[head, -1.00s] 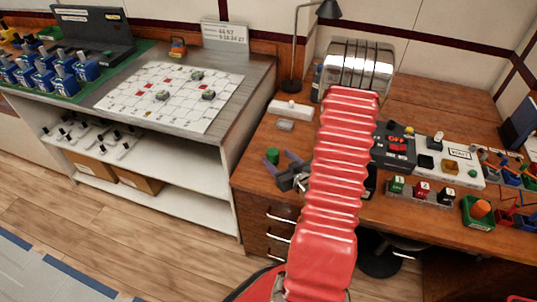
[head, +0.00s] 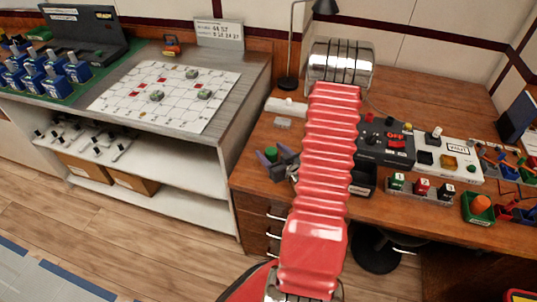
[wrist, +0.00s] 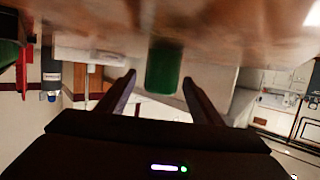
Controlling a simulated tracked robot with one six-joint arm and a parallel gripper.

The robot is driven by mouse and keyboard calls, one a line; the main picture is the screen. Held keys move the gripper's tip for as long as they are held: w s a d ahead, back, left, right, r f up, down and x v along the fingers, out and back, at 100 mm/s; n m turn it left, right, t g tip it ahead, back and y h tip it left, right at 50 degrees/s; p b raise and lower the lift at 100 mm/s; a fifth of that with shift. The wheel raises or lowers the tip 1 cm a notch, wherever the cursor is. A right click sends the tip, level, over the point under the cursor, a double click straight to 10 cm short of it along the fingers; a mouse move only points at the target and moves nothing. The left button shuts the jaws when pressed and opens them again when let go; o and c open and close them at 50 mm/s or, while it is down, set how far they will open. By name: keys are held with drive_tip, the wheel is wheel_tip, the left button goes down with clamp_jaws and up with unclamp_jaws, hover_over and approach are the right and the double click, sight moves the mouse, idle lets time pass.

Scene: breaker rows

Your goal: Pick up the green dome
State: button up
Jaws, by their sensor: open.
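The green dome (head: 271,153) stands on the wooden desk near its left end and looks like a short green cylinder. In the wrist view, the dome (wrist: 164,66) shows blurred between the two finger tips, apart from both. My gripper (wrist: 159,79) is open and empty, with one finger on each side of the dome. In the head view, my gripper (head: 274,157) is at the dome, its dark purple fingers spread around it. I cannot tell from these views how far down the fingers reach along it.
A white box (head: 286,106) and a small grey block (head: 283,123) lie behind the dome. A dark control box (head: 385,146) and a row of coloured blocks (head: 421,188) stand to the right. The desk's left edge is close to the dome.

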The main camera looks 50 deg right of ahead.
sight(270, 151)
idle(0.4)
drive_tip(key=c, duration=1.1)
drive_tip(key=shift+r, duration=0.2)
drive_tip(key=shift+r, duration=4.8)
drive_tip(key=shift+w+a, duration=0.15)
